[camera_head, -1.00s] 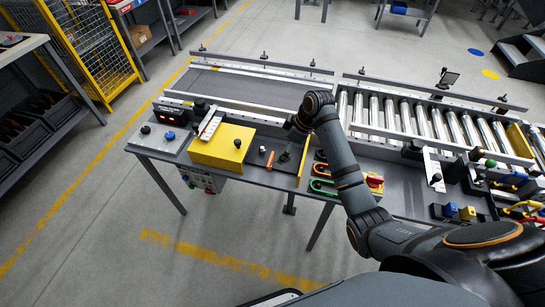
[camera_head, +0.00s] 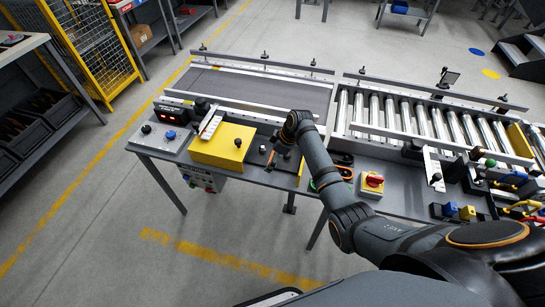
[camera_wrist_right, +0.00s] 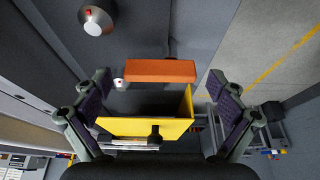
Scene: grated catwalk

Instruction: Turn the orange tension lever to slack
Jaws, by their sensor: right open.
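The orange tension lever (camera_wrist_right: 160,71) is a short orange bar lying crosswise ahead of my right gripper in the right wrist view. In the head view the lever (camera_head: 271,157) is a small orange piece on the bench, beside the yellow box. My right gripper (camera_head: 281,149) is over the bench close to the lever, its fingers partly hidden by its own wrist. In the right wrist view the two fingers stand wide apart, one to each side of the lever, with nothing between their pads. My left gripper is not in view.
A belt (camera_head: 262,88) and rollers (camera_head: 420,119) run behind. A silver dome with a red top (camera_wrist_right: 96,20) shows in the wrist view.

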